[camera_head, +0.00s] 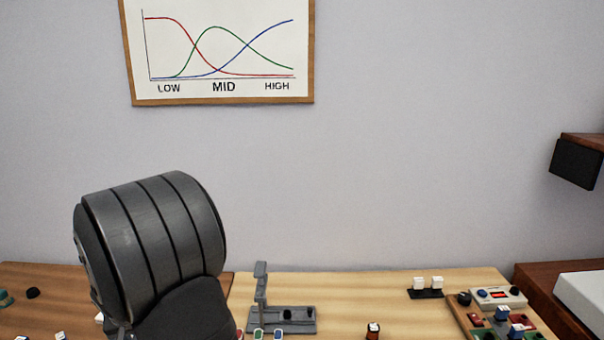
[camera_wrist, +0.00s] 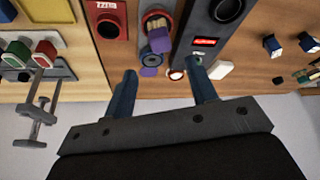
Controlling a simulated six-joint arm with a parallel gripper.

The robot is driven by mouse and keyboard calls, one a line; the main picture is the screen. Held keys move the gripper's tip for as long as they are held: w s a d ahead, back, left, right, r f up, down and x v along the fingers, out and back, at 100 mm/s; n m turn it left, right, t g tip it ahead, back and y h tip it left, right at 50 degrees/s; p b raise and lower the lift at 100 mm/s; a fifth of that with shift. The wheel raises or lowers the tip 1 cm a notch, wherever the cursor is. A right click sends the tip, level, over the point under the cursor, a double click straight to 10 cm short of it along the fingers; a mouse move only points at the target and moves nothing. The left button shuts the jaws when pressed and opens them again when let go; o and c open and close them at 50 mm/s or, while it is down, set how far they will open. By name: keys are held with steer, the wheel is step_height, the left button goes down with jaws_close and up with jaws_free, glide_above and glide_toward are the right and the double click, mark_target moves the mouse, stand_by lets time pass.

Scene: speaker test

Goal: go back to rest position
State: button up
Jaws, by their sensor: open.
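My gripper (camera_wrist: 162,72) shows in the wrist view with its two blue-grey fingers spread apart. It is open, and nothing is held between the fingers. Past the fingertips is the wooden table (camera_wrist: 146,86), with grey wall below its edge in the picture. In the head view a large dark grey ribbed part of my arm stands at the lower left and hides part of the table; the gripper itself cannot be made out there.
In the wrist view, a grey stand (camera_wrist: 42,105) is left of the fingers; a dark device with a red display (camera_wrist: 205,42) and a purple piece (camera_wrist: 150,71) lie beyond them. In the head view, a grey fixture (camera_head: 282,320) and a parts tray (camera_head: 462,317) stand on the table.

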steer(key=x, duration=1.1)
steer(key=shift+f, duration=0.3)
steer(key=r, duration=0.3)
steer(key=d+r, duration=0.1)
steer(key=r, duration=0.1)
steer(key=shift+w+r, duration=0.15)
steer(key=shift+r, duration=0.05)
steer(key=w+d+r, duration=0.2)
steer(key=d+r, duration=0.4)
steer(key=d, duration=0.4)
steer(key=w+f+m+h, duration=0.25)
steer(key=w+m, duration=0.25)
steer(key=w, duration=1.2)
steer(key=shift+y, duration=0.35)
steer(key=a+f, duration=0.2)
steer(key=a, duration=0.1)
steer(key=a+f, duration=0.2)
steer(key=a, duration=0.1)
steer(key=a+f, duration=0.3)
steer(key=shift+s+a, duration=0.15)
steer(key=shift+a, duration=0.1)
steer(key=d+r, duration=0.6)
steer(key=d, duration=0.3)
steer(key=s+r+n, duration=0.2)
steer(key=s, duration=0.5)
steer(key=shift+s+d+y, duration=0.2)
steer(key=shift+d+y, duration=0.05)
steer(key=shift+y, duration=0.15)
